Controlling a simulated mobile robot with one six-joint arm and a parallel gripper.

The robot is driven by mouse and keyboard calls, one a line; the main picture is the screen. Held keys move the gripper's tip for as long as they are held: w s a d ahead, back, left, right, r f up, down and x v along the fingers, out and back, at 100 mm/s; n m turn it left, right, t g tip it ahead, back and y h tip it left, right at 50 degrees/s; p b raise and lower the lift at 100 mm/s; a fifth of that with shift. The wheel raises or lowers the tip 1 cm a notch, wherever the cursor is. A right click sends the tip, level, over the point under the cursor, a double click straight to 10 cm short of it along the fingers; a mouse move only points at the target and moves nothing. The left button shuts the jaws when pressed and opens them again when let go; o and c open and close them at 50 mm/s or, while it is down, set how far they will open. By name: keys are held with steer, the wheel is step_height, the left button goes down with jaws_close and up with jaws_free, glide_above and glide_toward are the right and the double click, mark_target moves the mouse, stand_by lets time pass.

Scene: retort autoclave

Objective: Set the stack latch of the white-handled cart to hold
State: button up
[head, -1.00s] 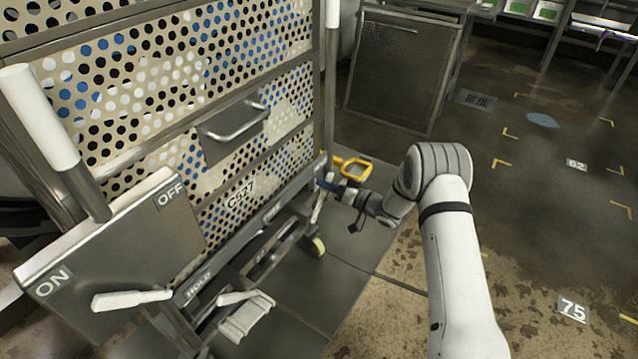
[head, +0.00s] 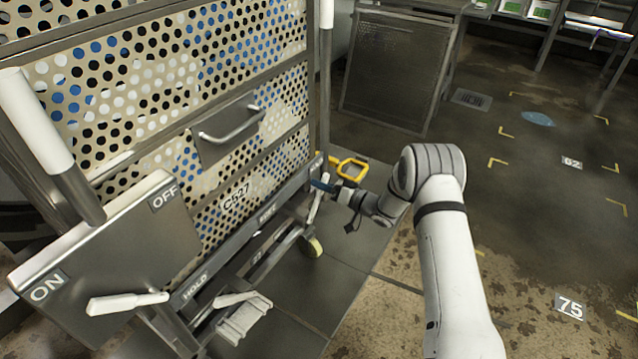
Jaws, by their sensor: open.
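The white-handled cart (head: 268,170) fills the left of the head view, with perforated cream side panels and the plate C527. A white grip (head: 33,118) stands at its left end. A dark lower rail carries the label HOLD (head: 195,285) at its left and another small label, hard to read, further right. A pale upright lever (head: 315,203), which looks like the stack latch, stands at the rail's right end. My gripper (head: 322,186) is open, its blue-tipped fingers at this lever's upper end. I cannot tell whether they touch it.
An ON/OFF box (head: 125,240) with a white lever (head: 127,303) is at the lower left, beside a foot pedal (head: 243,320). A grey cabinet (head: 395,75) stands behind. The floor at right is open.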

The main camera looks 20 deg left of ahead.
steer(key=p+v, duration=0.1)
steer(key=v, duration=0.6)
steer(key=shift+d+p, duration=0.35)
steer(key=shift+d, duration=0.05)
steer(key=shift+s, duration=0.15)
